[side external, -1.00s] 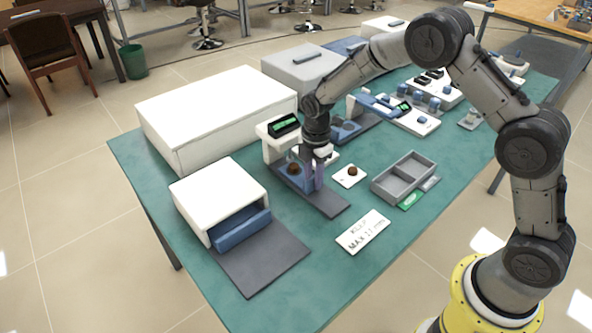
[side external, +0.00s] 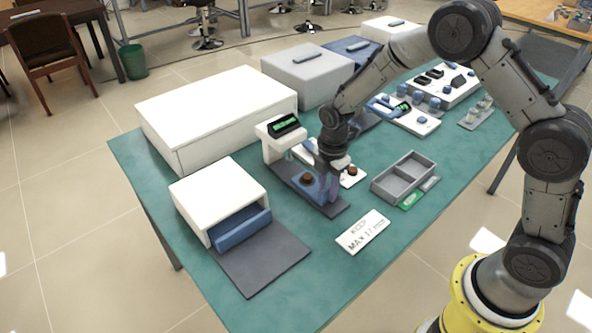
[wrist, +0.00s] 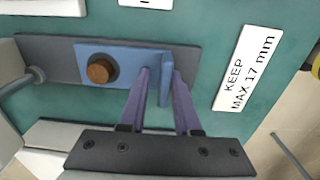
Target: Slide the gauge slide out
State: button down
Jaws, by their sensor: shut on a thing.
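The gauge slide (wrist: 121,61) is a blue plate on a dark grey base (wrist: 48,58), and it carries a round brown piece (wrist: 102,69). In the side view the slide (side external: 312,189) sits on the front part of the base, out from under the white gauge head with its green display (side external: 285,124). My gripper (wrist: 165,78) is shut on the slide's upright blue tab, one purple finger on each side. In the side view my gripper (side external: 328,192) partly hides the slide and tab. A grey rod (wrist: 36,75) of the gauge is left of the brown piece, apart from it.
A sign reading "KEEP MAX 17 mm" (side external: 363,232) lies in front of the base. A grey two-part tray (side external: 405,178) stands to the right. A white box with a blue drawer (side external: 240,229) stands at left. Bare green table lies between them.

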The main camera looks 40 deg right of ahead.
aim_at(340, 210)
jog(key=shift+s+f, duration=0.2)
jog(key=shift+s, duration=0.55)
jog(key=shift+s+f, duration=0.2)
jog(key=shift+s, duration=0.55)
jog(key=shift+s+f, duration=0.2)
jog(key=shift+s, duration=0.55)
jog(key=c, duration=1.1)
grip_release()
jog(key=shift+r, duration=0.1)
jog(key=shift+w+r, duration=0.15)
jog(key=shift+r, duration=1.7)
jog(key=shift+w+r, duration=0.15)
jog(key=shift+r, duration=1.65)
